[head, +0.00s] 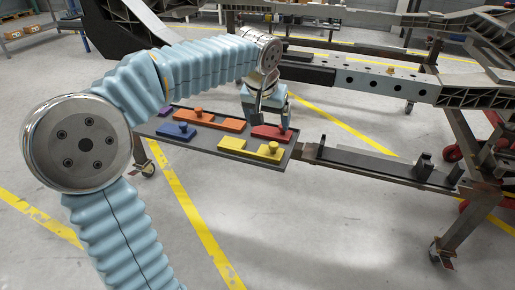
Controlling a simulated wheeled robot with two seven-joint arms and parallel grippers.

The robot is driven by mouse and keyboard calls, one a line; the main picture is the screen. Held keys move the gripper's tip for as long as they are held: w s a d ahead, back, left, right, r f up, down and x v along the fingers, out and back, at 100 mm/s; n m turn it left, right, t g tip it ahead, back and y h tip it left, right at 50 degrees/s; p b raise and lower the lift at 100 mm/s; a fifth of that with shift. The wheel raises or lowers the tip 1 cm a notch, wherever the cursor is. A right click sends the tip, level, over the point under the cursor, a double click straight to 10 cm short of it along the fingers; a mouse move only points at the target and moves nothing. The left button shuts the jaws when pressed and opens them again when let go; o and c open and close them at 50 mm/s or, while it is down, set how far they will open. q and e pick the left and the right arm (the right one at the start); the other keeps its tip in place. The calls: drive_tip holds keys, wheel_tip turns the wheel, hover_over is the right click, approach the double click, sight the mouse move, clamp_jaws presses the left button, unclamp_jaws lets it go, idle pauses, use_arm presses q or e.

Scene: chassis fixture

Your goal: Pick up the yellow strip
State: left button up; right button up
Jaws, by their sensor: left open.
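The yellow strip (250,151) lies at the front right of a dark tray (212,149), with a small round knob standing up near its right end. My left gripper (269,125) points down over the back right of the tray, just behind the yellow strip. It is open and close to the red strip (271,134); I cannot tell whether it touches that strip. The yellow strip looks unobstructed and clear of the fingers. My right gripper does not show.
An orange strip (210,119), a blue strip (177,131) and a purple piece (165,112) also lie on the tray. A dark rail (375,166) extends right from the tray. A metal chassis frame (375,82) stands behind. Open floor lies in front.

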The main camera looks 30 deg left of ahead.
sight(270, 144)
use_arm(q)
drive_tip(key=b+x, duration=0.1)
drive_tip(key=x, duration=0.6)
drive_tip(key=shift+d+f, duration=0.1)
drive_tip(key=f, duration=0.5)
drive_tip(key=shift+w+f+b, duration=0.1)
drive_tip(key=shift+w+b, duration=0.3)
drive_tip(key=shift+c, duration=0.4)
drive_tip(key=c, duration=0.7)
